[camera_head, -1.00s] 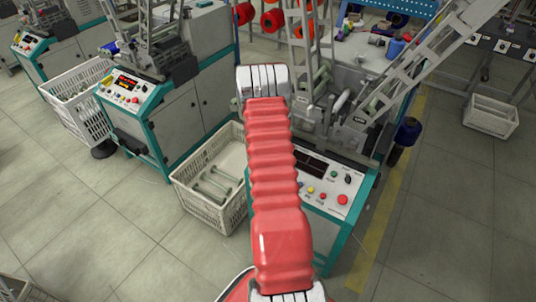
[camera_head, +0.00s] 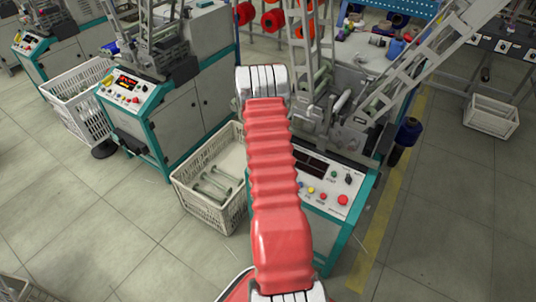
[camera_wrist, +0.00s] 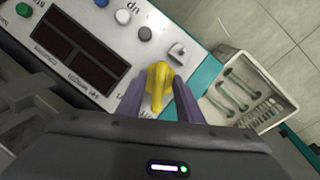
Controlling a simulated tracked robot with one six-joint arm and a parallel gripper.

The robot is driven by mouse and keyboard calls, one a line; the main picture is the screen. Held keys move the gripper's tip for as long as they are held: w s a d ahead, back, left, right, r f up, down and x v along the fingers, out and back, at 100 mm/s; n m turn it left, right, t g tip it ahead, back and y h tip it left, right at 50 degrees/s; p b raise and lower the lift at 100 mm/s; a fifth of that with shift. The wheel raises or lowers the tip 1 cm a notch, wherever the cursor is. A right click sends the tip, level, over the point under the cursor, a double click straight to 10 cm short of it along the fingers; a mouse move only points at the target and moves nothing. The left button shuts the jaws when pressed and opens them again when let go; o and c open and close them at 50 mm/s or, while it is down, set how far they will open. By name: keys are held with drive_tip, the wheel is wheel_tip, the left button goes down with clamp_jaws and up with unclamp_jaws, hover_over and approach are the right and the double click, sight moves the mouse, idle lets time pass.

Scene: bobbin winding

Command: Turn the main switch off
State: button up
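The yellow main switch (camera_wrist: 158,76) sits on the white control panel (camera_wrist: 118,83) in the wrist view. My gripper (camera_wrist: 158,88) is down at the panel, with one grey-purple finger on each side of the yellow switch. The finger ends are close against its sides; I cannot tell whether they press on it. In the head view my red arm covers the gripper and this part of the panel (camera_head: 325,210).
A grey knob (camera_wrist: 177,52) and a dark button (camera_wrist: 144,33) are close to the switch. The dark displays (camera_wrist: 80,45) show no lit digits. A red button (camera_head: 342,199) is at the panel's right. A crate of bobbins (camera_head: 203,208) stands left of the machine.

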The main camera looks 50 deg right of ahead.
drive_tip(key=shift+r, duration=0.1)
drive_tip(key=v, duration=1.3)
drive_tip(key=shift+r, duration=0.25)
